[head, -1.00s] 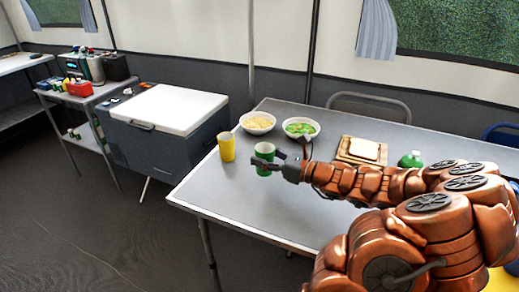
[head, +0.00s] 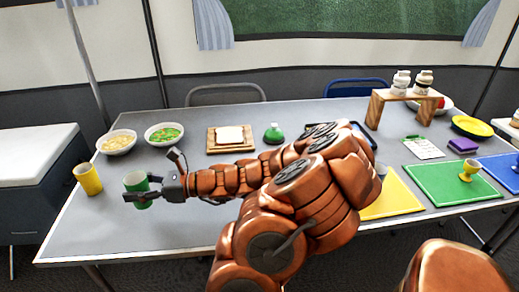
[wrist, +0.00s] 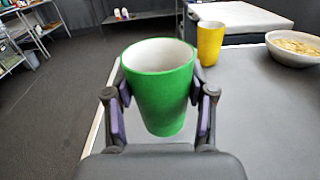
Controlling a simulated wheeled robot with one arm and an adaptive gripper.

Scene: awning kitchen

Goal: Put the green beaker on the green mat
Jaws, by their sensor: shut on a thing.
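The green beaker (head: 137,184) is upright at the left part of the table in the head view. It fills the middle of the wrist view (wrist: 160,88). My gripper (head: 143,196) is shut on it, with one finger on each side. The green mat (head: 440,187) lies at the right of the table in the head view. A yellow egg-cup-like thing (head: 467,171) stands on its right part. I cannot tell whether the beaker is lifted clear of the table.
A yellow beaker (head: 88,180) and two bowls (head: 118,143) (head: 164,134) stand near the gripper. A yellow mat (head: 395,199) and a blue mat (head: 503,170) flank the green mat. A wooden stand (head: 404,98) holds jars behind. My arm crosses the table's middle.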

